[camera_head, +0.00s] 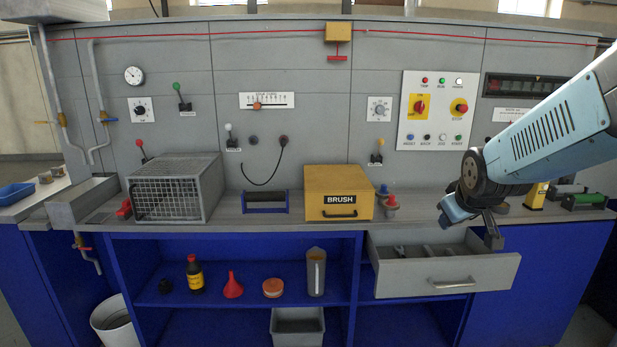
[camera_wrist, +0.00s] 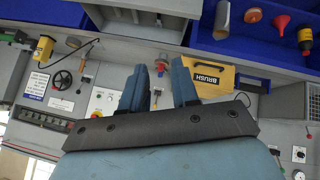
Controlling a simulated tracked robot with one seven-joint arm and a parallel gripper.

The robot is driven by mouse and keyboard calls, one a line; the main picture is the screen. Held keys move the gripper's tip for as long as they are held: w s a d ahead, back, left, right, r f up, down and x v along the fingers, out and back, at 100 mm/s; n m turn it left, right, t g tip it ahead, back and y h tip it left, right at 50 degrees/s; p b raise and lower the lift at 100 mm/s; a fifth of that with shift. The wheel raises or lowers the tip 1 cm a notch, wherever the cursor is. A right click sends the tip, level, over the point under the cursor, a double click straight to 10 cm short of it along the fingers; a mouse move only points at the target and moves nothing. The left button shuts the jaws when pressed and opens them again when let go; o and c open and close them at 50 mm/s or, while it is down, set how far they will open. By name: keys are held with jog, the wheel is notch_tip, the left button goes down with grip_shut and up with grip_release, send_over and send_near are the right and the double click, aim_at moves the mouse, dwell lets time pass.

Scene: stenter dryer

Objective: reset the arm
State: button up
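My arm comes in from the right edge of the head view, with its blue-grey forearm above the right part of the bench. My gripper (camera_head: 470,222) hangs in front of the bench, over the right side of the open drawer (camera_head: 447,277). In the wrist view, my gripper (camera_wrist: 160,76) shows two blue fingers with a clear gap between them. It is open, and nothing is held. A small red and blue item (camera_wrist: 161,62) shows between the fingertips in that view, apart from them in the background.
The yellow BRUSH box (camera_head: 338,192) and wire cage (camera_head: 172,193) stand on the bench. The pulled-out drawer juts forward below my gripper. The control panel (camera_head: 438,110) is on the wall behind. Green and yellow items (camera_head: 583,200) sit on the bench at right.

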jog(key=s+a+r+m+g, duration=0.1)
jog(key=s+a+r, duration=0.2)
jog(key=s, duration=0.5)
jog(key=s+a+r+m+g+y, duration=0.1)
jog(key=s+a+r+m, duration=0.1)
jog(key=s+a, duration=0.3)
jog(key=s, duration=0.3)
jog(key=shift+s+r+g+y, duration=0.3)
jog(key=shift+s+r, duration=0.1)
jog(key=shift+s, duration=0.15)
